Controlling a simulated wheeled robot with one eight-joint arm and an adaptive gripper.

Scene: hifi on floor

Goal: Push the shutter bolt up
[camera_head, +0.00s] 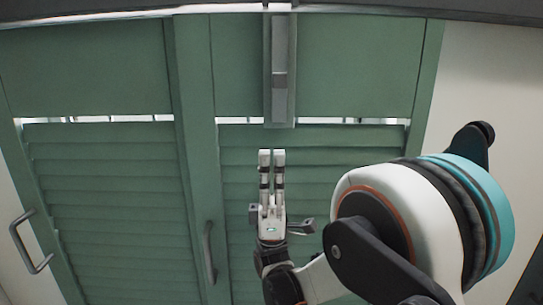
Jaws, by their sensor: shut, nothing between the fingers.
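Two green louvred shutters fill the view, the left one (95,75) and the right one (345,75). A grey metal shutter bolt (280,50) runs vertically on the upper part of the right shutter, on a long backing plate (279,123). Its top reaches the rail at the upper edge of the picture. My gripper (271,152) points up with its fingers together and nothing between them. In the picture it is just below the lower end of the bolt plate, with a gap between them. I cannot tell its depth from the shutter.
Bar handles stand out from the left shutter (30,243) and near the meeting edge (209,252), left of my gripper. A pale wall (480,80) lies to the right. A dark rail (150,10) crosses the top. My arm covers the lower right.

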